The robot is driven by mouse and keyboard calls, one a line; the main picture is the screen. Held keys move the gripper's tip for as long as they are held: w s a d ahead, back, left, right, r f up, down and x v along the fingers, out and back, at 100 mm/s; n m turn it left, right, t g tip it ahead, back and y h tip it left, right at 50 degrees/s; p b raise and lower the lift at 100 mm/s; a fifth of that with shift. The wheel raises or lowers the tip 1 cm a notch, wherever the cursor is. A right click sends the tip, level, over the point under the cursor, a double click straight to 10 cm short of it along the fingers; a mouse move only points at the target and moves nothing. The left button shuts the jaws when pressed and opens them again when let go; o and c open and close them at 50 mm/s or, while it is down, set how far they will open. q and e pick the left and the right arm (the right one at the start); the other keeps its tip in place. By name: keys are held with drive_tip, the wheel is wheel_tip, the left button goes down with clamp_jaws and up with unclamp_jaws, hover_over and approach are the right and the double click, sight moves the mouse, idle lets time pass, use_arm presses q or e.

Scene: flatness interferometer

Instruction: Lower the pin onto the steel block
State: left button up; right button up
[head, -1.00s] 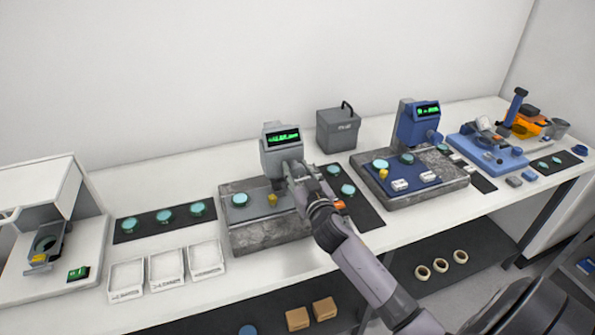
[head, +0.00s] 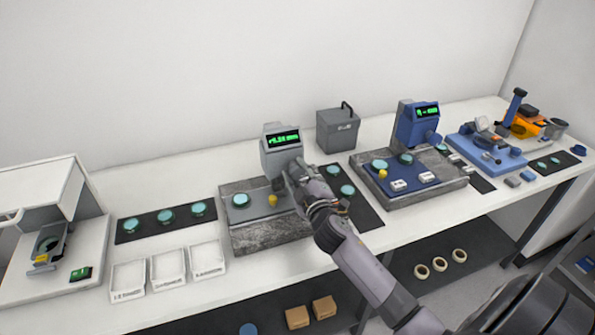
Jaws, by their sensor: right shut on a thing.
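A grey gauge (head: 281,154) with a lit green display stands on a grey stone base (head: 268,236) in the middle of the table. My right gripper (head: 292,174) is at the lower right of the gauge's head and is shut on a small part there, which the fingers hide. The pin and the steel block cannot be made out; my gripper and wrist cover the area under the head. A yellow piece (head: 272,200) and a teal disc (head: 240,201) are on the base, left of my gripper. My left gripper is not in view.
A blue gauge (head: 417,125) on a second stone base stands to the right. A grey box (head: 338,130) is behind. White trays (head: 168,268) and a dark mat with teal discs (head: 125,237) lie left. Bare tabletop lies along the back.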

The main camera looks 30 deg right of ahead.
drive_tip(key=n, duration=0.5)
drive_tip(key=shift+n+p, duration=0.3)
drive_tip(key=shift+p, duration=0.05)
drive_tip(key=shift+f+n+p, duration=0.1)
drive_tip(key=shift+n+p, duration=0.25)
drive_tip(key=shift+n, duration=1.85)
drive_tip(key=o, duration=1.2)
drive_tip(key=v, duration=1.2)
